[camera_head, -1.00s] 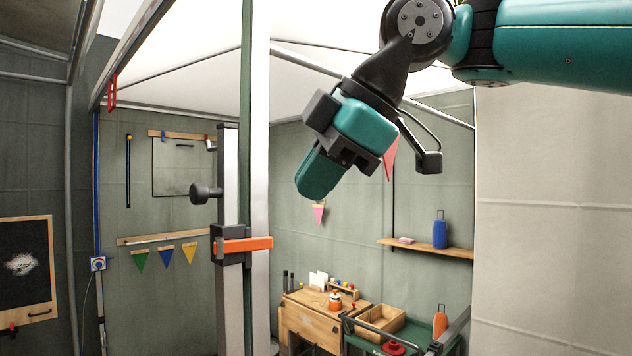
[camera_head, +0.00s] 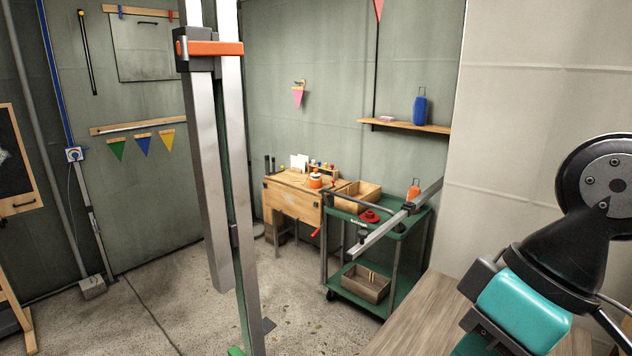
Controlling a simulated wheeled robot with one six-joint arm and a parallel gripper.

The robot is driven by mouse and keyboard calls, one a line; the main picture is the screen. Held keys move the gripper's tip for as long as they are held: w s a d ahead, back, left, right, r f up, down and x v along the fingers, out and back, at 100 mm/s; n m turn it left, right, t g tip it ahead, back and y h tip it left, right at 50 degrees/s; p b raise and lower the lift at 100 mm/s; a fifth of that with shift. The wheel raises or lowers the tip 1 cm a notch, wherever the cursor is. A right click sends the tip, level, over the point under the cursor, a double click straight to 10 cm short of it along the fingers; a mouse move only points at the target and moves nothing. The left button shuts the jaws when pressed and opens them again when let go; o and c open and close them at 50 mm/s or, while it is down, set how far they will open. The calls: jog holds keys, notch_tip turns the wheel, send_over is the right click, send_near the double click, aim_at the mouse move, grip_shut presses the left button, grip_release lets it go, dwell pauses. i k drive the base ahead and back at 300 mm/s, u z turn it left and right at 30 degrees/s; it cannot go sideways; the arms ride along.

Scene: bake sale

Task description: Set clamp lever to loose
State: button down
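A long orange lever (camera_head: 215,48) lies about level across a dark clamp block (camera_head: 192,52) on a tall upright metal post (camera_head: 210,180), at the upper left of centre. My arm's wrist shows at the lower right. Only part of my gripper (camera_head: 478,345) shows at the bottom edge, well below and to the right of the lever and apart from it. Its fingertips are not visible, so I cannot see whether it is open or shut.
A green cart (camera_head: 345,207) with a wooden box (camera_head: 357,195) stands behind the post, beside a wooden desk (camera_head: 293,207). A wooden tabletop (camera_head: 425,312) is at the bottom right. Floor (camera_head: 165,295) is bare left of the post. A shelf (camera_head: 410,126) is on the back wall.

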aim_at(186, 49)
jog(key=z, duration=0.05)
jog(key=k, duration=1.1)
jog(key=u, duration=0.9)
jog(key=i, duration=0.95)
jog(key=z, duration=0.45)
